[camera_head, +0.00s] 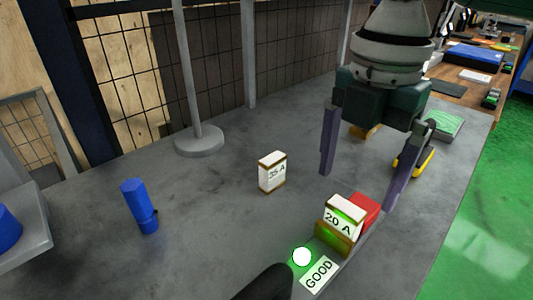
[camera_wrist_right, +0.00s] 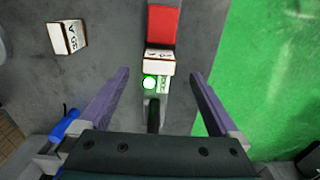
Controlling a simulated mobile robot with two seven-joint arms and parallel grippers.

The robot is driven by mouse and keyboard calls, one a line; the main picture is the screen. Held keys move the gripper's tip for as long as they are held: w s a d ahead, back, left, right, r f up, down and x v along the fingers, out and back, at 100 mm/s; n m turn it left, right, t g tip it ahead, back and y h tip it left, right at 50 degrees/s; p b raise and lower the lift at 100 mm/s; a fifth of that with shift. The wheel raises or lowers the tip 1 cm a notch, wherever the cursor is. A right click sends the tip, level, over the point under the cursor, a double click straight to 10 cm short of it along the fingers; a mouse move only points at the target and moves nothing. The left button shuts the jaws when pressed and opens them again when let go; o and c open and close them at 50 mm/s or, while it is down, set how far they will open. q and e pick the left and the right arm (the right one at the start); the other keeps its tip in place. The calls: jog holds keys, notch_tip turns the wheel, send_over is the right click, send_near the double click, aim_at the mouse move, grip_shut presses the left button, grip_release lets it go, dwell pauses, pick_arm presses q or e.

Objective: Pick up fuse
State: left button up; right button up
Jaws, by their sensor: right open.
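A white fuse marked 20 A (camera_head: 344,220) with brown ends stands at the tester, next to a red block (camera_head: 366,207). A green light (camera_head: 302,257) glows beside a GOOD label (camera_head: 318,275) on the tester. A second fuse marked 35 A (camera_head: 272,173) stands apart on the grey table. My right gripper (camera_head: 357,190) is open and points down, its purple fingers apart above and behind the 20 A fuse. In the right wrist view the 20 A fuse (camera_wrist_right: 160,62) lies between the fingertip lines, with nothing held. My left gripper is not in view.
A blue cylinder (camera_head: 140,206) stands on the table (camera_head: 215,215) at left. A post with a round base (camera_head: 199,141) stands at the back near the mesh fence. A yellow and black item (camera_head: 414,162) lies behind the right finger. Clear table surrounds the 35 A fuse.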

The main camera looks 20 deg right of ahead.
aim_at(347, 207)
jog(key=f, duration=0.7)
jog(key=shift+a+f+b, duration=0.2)
jog(key=shift+f+b, duration=0.05)
jog(key=shift+b, duration=0.1)
grip_shut()
dwell(0.4)
